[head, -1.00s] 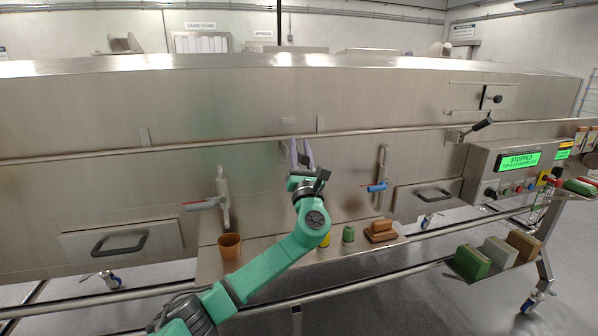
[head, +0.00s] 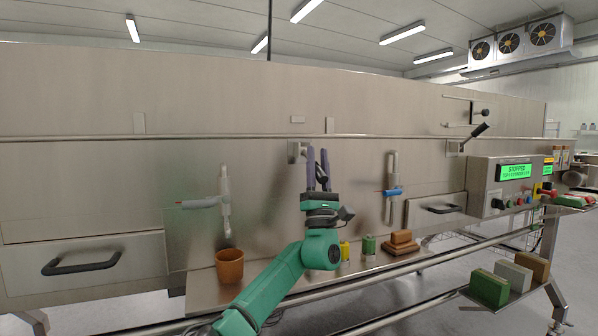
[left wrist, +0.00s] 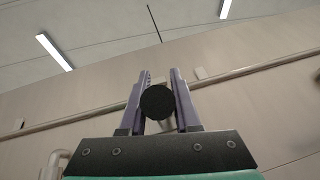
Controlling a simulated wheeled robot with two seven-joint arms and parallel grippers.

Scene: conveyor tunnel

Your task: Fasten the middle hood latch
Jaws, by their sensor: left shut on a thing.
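The middle hood latch (head: 296,152) shows as a small grey bracket on the steel hood front, just below the long rail. My left gripper (head: 318,158) points up beside it on the right, its purple fingers around the latch's dark handle. In the left wrist view the round black handle end (left wrist: 158,102) sits between the two fingers (left wrist: 160,80), which are closed on it. The rest of the handle is mostly hidden behind the fingers and the knob. My right gripper is not in view.
A long rail (head: 200,137) crosses the hood above the latch. Pipe valves stand left (head: 224,200) and right (head: 392,185). Another black-handled latch (head: 480,130) is at right, above the control panel reading STOPPED (head: 517,172). A brown cup (head: 229,266) stands on the shelf below.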

